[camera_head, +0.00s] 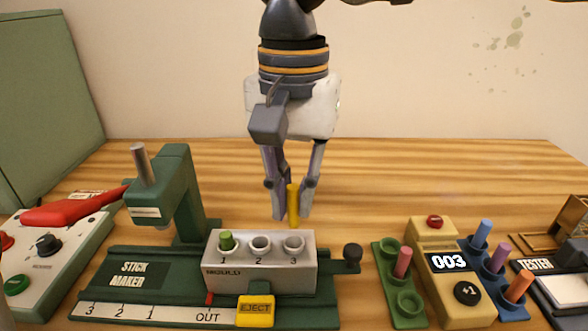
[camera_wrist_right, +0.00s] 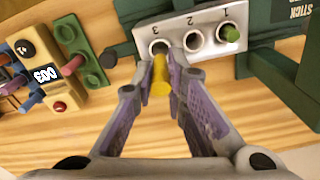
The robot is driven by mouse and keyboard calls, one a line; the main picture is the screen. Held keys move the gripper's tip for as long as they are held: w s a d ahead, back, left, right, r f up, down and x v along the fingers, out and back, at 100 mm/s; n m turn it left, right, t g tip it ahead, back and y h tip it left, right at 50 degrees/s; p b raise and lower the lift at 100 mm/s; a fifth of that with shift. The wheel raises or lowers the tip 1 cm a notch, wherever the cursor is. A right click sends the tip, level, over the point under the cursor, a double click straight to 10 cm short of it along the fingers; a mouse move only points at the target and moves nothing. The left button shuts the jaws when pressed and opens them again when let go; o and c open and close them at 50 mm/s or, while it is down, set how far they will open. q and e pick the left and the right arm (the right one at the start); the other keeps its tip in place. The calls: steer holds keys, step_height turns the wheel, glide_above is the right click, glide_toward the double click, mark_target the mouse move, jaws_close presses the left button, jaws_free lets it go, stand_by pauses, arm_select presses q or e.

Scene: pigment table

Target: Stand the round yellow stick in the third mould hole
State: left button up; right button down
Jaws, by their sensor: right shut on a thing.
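The round yellow stick (camera_head: 293,206) is held upright between the fingertips of my right gripper (camera_head: 290,200), above and behind the mould block. It also shows in the right wrist view (camera_wrist_right: 160,76), near the hole marked 3. The grey mould block (camera_head: 260,276) has three holes in its top, marked 1, 2 and 3. The third hole (camera_head: 294,243) looks empty, and the stick appears clear of it. A green stick (camera_head: 226,240) stands in hole 1. Hole 2 (camera_head: 260,243) looks empty. My left gripper is not in view.
The green stick maker (camera_head: 175,195) rises left of the mould, with a yellow EJECT button (camera_head: 256,310) in front. At right are a green holder (camera_head: 386,280) with a pink stick, a yellow counter (camera_head: 447,265) reading 003, and a blue holder (camera_head: 480,285) with several sticks.

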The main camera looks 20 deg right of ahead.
mark_target(294, 225)
steer(key=shift+f, duration=2.8)
steer(key=c, duration=1.5)
jaws_free()
steer(key=shift+c, duration=0.2)
step_height(294, 225, up, 12)
